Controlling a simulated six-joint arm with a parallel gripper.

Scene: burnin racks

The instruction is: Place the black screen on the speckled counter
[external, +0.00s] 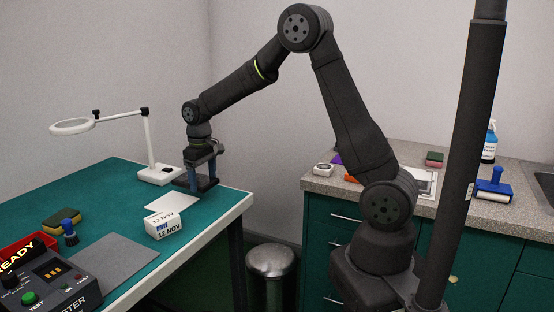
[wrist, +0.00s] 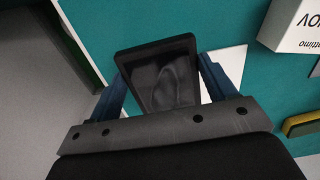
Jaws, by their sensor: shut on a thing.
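The black screen (wrist: 165,80) is a dark framed panel with a greyish reflective face, seen between my blue fingers in the wrist view. My gripper (wrist: 162,82) is shut on it. In the external view my gripper (external: 202,170) points down at the right back part of the green table, and the screen (external: 204,184) shows as a dark shape between the fingers. I cannot tell whether it touches the table. The speckled counter (external: 316,183) is at the right, across a gap and behind my arm's base.
On the green table (external: 110,185) are a white magnifier lamp (external: 158,174), a white box (external: 163,226), a grey mat (external: 112,264) and a tester (external: 45,283). A metal bin (external: 270,262) stands in the gap. A blue-handled roller (external: 494,187), a bottle (external: 489,145) and a sponge (external: 434,159) are on the counter.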

